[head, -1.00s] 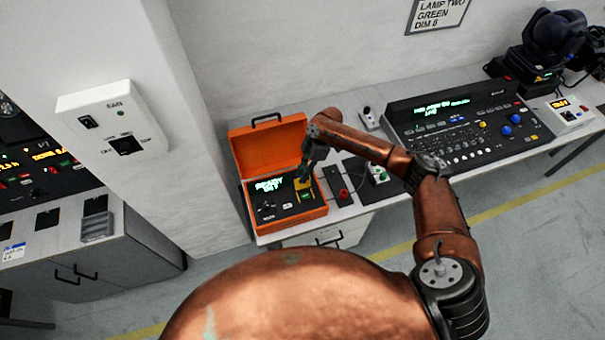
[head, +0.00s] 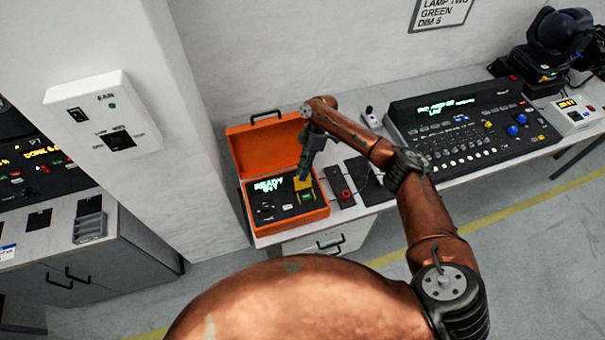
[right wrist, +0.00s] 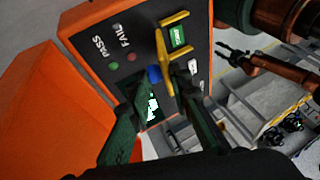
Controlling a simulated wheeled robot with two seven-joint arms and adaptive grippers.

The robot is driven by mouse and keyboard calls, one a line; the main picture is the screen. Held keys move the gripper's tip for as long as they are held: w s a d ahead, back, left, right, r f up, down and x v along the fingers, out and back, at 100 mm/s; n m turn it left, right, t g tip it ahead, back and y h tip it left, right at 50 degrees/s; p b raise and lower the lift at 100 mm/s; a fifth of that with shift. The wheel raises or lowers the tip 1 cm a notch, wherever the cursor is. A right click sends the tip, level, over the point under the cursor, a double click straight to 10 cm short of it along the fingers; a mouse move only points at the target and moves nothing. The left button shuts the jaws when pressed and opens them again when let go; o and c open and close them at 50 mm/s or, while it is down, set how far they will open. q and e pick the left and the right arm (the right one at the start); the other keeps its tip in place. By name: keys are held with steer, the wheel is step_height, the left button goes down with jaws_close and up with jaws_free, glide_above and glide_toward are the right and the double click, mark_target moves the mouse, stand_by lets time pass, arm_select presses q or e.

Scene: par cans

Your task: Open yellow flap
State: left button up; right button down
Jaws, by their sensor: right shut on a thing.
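The yellow flap (head: 303,183) is on the dark panel of an open orange case. It stands raised, and a lit green button (head: 306,196) shows beside it. In the right wrist view the flap (right wrist: 163,46) appears as a yellow bracket around the green button (right wrist: 178,36). My right gripper (head: 302,176) reaches down over the panel and is shut on the flap. Its dark fingers (right wrist: 165,78) partly hide the lower part. My left gripper (right wrist: 224,50) shows small at the right of the wrist view, away from the case, its fingers apart.
The orange case (head: 234,210) has its lid (head: 265,145) tilted up behind the panel. A small box with a red knob (head: 346,194) stands just right of it. A lighting console (head: 470,128) is farther right. A fan switch box (head: 103,112) is on the left wall.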

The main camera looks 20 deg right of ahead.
steer(key=shift+w, duration=0.1)
steer(key=c, duration=1.9)
jaws_free()
steer(key=shift+w+f, duration=0.1)
steer(key=shift+c, duration=0.2)
steer(key=v, duration=1.2)
steer(key=shift+a, duration=0.1)
